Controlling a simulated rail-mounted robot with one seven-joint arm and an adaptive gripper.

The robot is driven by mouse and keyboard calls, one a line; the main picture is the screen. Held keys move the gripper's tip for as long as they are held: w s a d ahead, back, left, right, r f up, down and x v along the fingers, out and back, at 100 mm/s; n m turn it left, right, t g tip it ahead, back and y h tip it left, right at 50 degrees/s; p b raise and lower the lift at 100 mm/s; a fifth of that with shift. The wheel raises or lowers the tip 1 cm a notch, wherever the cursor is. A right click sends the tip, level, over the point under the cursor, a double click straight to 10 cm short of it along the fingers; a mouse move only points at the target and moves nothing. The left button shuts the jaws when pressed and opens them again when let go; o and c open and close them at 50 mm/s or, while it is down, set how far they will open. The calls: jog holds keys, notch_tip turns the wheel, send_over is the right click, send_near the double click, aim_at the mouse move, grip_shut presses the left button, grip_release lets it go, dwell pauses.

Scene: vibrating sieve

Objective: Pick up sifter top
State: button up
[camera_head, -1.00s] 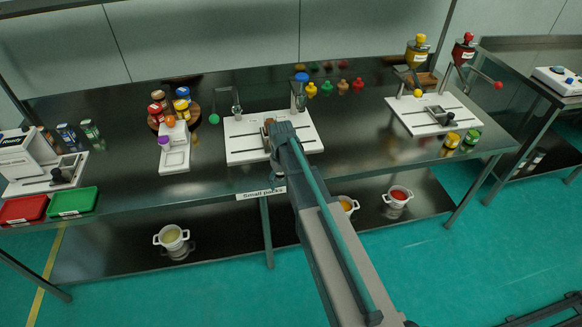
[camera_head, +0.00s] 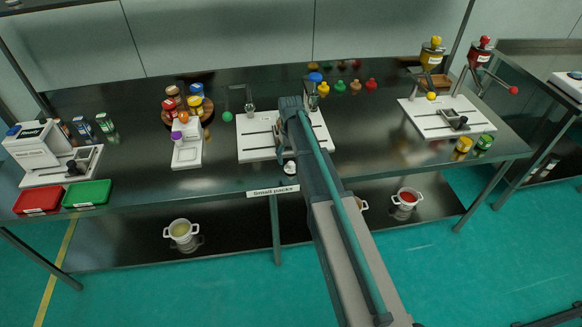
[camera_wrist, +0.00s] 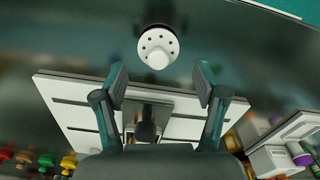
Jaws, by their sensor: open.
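The sifter top is a small white round cap (camera_wrist: 158,47) with dark holes, seen from above in the wrist view. It lies on the dark table close to its front edge. In the head view it is a small white spot (camera_head: 290,168) just below my gripper. My gripper (camera_wrist: 160,75) is open and empty, its two fingers spread left and right. The cap shows beyond the fingertips, roughly centred between them, with no visible contact. My arm hides part of the middle station in the head view.
A white slotted board (camera_head: 255,150) with a dark-handled fixture (camera_wrist: 146,130) lies beside the cap. A white stand (camera_head: 187,155) with coloured balls is to the left, with red (camera_head: 38,200) and green (camera_head: 87,194) trays further left.

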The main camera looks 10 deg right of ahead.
aim_at(291, 163)
jog(key=shift+d+f+p, duration=0.15)
jog(key=shift+f+p, duration=0.95)
jog(key=shift+f, duration=1.45)
jog(key=c, duration=0.6)
